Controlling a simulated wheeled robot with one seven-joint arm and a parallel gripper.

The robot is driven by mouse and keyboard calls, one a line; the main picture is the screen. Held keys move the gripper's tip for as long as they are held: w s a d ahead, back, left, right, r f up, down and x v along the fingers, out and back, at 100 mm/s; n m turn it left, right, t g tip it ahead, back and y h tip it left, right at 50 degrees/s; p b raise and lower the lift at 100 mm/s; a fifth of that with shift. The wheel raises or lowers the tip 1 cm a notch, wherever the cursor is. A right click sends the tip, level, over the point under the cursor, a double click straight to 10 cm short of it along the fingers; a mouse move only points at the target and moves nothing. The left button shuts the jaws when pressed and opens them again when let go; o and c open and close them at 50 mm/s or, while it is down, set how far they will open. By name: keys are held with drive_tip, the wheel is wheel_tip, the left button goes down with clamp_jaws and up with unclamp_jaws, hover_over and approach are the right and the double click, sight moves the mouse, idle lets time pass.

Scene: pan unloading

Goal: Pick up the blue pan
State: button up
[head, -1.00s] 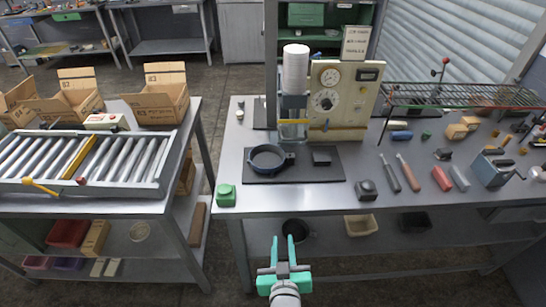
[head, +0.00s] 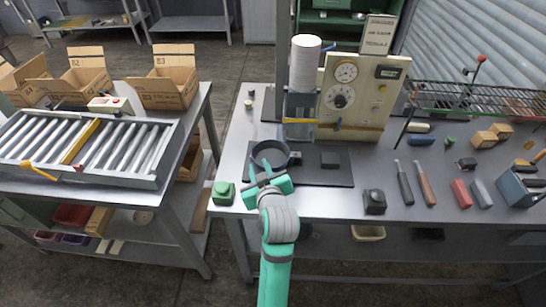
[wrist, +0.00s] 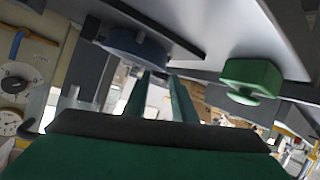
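The blue pan (head: 284,148) sits on a dark mat (head: 325,177) on the workbench, in front of the test machine. A short stub shows on its right side. My gripper (head: 261,164) is at the near left side of the pan and covers part of its front in the head view. In the wrist view the pan (wrist: 130,42) is at the upper left, strongly tilted, just beyond the fingertips (wrist: 163,78). The two green fingers are apart with nothing between them. Whether a fingertip touches the pan, I cannot tell.
A green block (head: 224,194) stands left of my gripper near the bench edge. A dark box (head: 375,202) and tools lie to the right. The machine (head: 360,95) and a white cylinder stack (head: 305,62) stand behind. A roller table (head: 150,185) is at the left.

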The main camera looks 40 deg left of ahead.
drive_tip(key=shift+x, duration=3.05)
drive_tip(key=shift+s+a, duration=0.15)
drive_tip(key=shift+s, duration=0.05)
clamp_jaws()
